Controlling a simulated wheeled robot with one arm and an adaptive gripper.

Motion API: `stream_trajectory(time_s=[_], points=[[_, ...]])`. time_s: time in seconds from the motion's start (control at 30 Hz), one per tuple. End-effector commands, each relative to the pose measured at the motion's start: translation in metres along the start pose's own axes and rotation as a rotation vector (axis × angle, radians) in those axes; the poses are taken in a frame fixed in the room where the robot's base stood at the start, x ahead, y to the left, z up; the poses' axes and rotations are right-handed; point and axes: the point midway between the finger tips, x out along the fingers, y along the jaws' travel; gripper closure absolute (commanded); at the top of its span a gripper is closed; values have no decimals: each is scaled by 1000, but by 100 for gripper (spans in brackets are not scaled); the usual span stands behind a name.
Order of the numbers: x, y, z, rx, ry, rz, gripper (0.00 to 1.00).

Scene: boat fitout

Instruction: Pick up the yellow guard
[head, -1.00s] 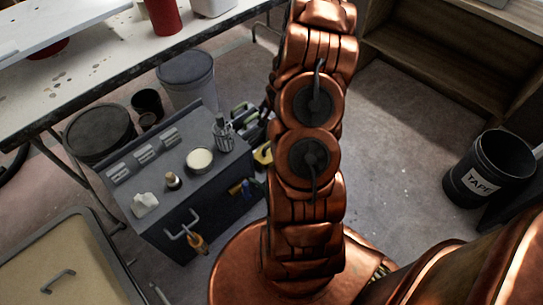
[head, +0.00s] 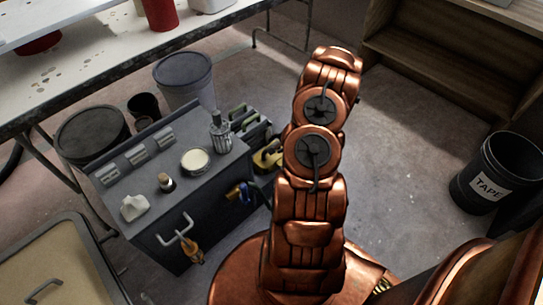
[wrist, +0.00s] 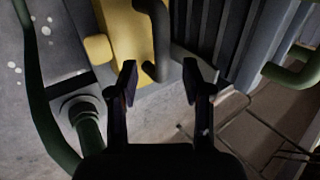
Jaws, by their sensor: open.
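The yellow guard (head: 266,158) shows in the head view at the right side of the dark tool cabinet, partly hidden by my arm. In the wrist view a large yellow body (wrist: 128,32), which appears to be the guard, fills the top centre, with a dark curved handle-like bar (wrist: 156,40) across its right part. My gripper (wrist: 160,82) is open, its two dark fingers apart with nothing between them. The fingertips are just below the yellow body in the picture; I cannot tell the gap in depth. My gripper is hidden behind my arm in the head view.
The cabinet top (head: 150,195) carries a round tin (head: 195,160), small bottles and a metal canister (head: 221,131). A black TAPE bin (head: 494,175) stands right. Bare floor (head: 405,165) lies between the bin and my arm.

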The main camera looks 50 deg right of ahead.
Motion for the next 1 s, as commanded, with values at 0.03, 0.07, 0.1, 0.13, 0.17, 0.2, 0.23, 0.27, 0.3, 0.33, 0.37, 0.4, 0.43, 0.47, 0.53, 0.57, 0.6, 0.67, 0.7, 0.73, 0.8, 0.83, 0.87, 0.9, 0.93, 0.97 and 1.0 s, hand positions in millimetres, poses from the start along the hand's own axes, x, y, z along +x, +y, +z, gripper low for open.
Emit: stream_trajectory(time_s=[0.03, 0.07, 0.1, 0.13, 0.17, 0.2, 0.23, 0.27, 0.3, 0.33, 0.37, 0.4, 0.43, 0.47, 0.53, 0.57, 0.6, 0.67, 0.7, 0.73, 0.8, 0.83, 0.87, 0.9, 0.93, 0.97, 1.0], points=[[4, 0, 0, -1, 0, 0, 50], [7, 1, 1, -1, 0, 0, 50], [11, 1, 1, -1, 0, 1, 50], [15, 1, 1, -1, 0, 1, 50], [20, 0, 2, -2, 0, 1, 50], [26, 0, 2, -3, 0, 1, 50], [30, 0, 2, -4, 0, 1, 50], [34, -1, 2, -3, 0, 1, 50], [39, -1, 2, -3, 1, 1, 50], [42, -1, 2, -3, 1, 1, 50], [45, -1, 2, -3, 1, 1, 50], [48, -2, 2, -2, 1, 0, 50], [49, -2, 2, -2, 1, 0, 50], [50, -2, 2, -1, 1, 0, 50], [50, -3, 2, -1, 1, 0, 50], [50, -3, 2, -1, 1, 0, 50], [49, -3, 2, -1, 1, 0, 50], [49, -3, 2, 0, 1, 0, 50], [49, -3, 2, -1, 1, 0, 55], [49, -3, 2, 0, 1, 0, 58], [49, -2, 2, 0, 1, 0, 65], [49, -2, 2, 0, 1, 0, 68], [49, -2, 2, 0, 1, 0, 71], [49, -2, 2, -1, 1, 0, 76], [49, -2, 2, -1, 1, 0, 79], [49, -2, 2, -1, 1, 0, 82], [49, -2, 2, -1, 1, 0, 86]])
